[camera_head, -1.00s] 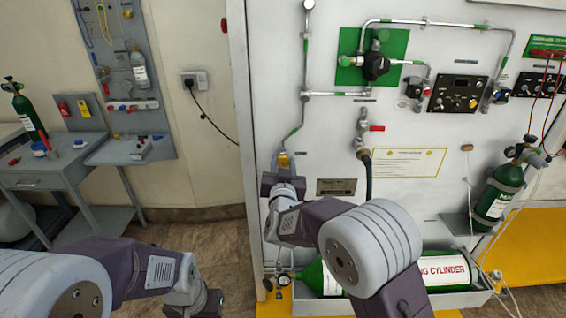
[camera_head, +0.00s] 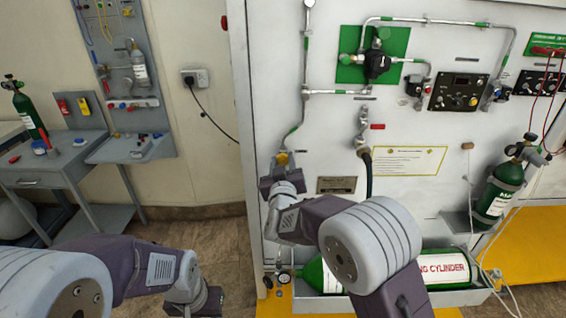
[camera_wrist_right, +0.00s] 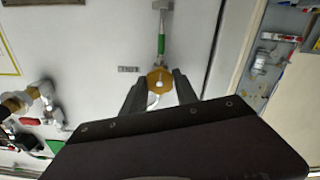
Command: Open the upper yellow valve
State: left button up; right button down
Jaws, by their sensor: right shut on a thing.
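The upper yellow valve (camera_head: 282,159) sits on the white panel, at the lower end of a thin pipe that comes down from above. My right gripper (camera_head: 282,168) is at the valve from the front and below, and partly hides it. In the right wrist view the yellow valve (camera_wrist_right: 160,80) lies between the two dark fingers of my right gripper (camera_wrist_right: 161,90), which are shut on it. My left gripper (camera_head: 208,300) hangs low in front of the panel's left side, away from the valve. Its fingers cannot be made out.
A red-handled valve (camera_head: 376,126) with a dark hose is right of the yellow valve. A green cylinder (camera_head: 445,268) lies in a tray below, partly behind my right arm. A grey table (camera_head: 45,170) stands at the left. The panel around the yellow valve is fairly clear.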

jog(key=shift+f, duration=0.25)
jog(key=c, duration=0.9)
grip_release()
jog(key=shift+c, duration=0.2)
jog(key=shift+r, duration=0.15)
jog(key=s+b, duration=0.7)
jog(key=s, duration=0.2)
